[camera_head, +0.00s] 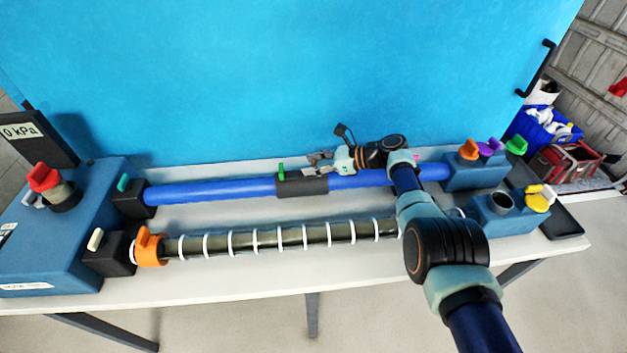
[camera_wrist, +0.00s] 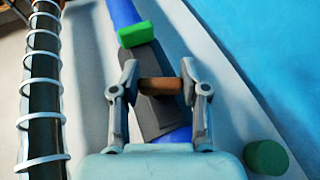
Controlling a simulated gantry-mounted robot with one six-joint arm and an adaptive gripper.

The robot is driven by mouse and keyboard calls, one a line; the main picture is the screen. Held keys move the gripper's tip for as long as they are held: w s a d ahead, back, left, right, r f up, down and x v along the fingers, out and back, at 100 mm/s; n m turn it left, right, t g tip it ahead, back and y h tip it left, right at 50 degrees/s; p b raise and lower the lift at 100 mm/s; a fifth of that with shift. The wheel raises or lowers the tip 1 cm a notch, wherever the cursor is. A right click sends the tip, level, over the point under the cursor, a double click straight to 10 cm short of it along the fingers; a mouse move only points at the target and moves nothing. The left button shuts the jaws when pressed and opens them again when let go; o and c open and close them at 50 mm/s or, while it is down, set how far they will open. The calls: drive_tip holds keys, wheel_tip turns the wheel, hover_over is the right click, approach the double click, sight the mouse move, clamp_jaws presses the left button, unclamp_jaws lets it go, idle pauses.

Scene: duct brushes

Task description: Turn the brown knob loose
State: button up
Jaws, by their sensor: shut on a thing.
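The brown knob (camera_wrist: 160,86) sits on the dark coupling block (camera_wrist: 162,118) around the blue duct. In the wrist view my gripper (camera_wrist: 159,82) has one finger at each side of the knob, shut on it. In the head view my gripper (camera_head: 318,160) is at the coupling block (camera_head: 302,187) midway along the blue duct (camera_head: 215,192); the knob is hard to make out there. A green knob (camera_wrist: 137,34) stands on the same block, beside the brown one, and also shows in the head view (camera_head: 281,171).
A ribbed clear duct (camera_head: 280,238) with white rings runs parallel, nearer the front, with an orange clamp (camera_head: 149,247) at its left end. Blue housings (camera_head: 80,222) with coloured knobs stand at both ends. A blue panel (camera_head: 270,80) rises behind.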

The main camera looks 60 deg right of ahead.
drive_tip(key=shift+f+y+b, duration=0.25)
drive_tip(key=shift+y+b, duration=0.05)
drive_tip(key=shift+b, duration=0.7)
drive_tip(key=shift+r+n+b, duration=0.3)
drive_tip(key=shift+b, duration=0.2)
drive_tip(key=shift+r, duration=0.1)
drive_tip(key=o, duration=1.2)
drive_tip(key=shift+c, duration=0.2)
drive_tip(key=v, duration=1.2)
drive_tip(key=shift+d, duration=0.15)
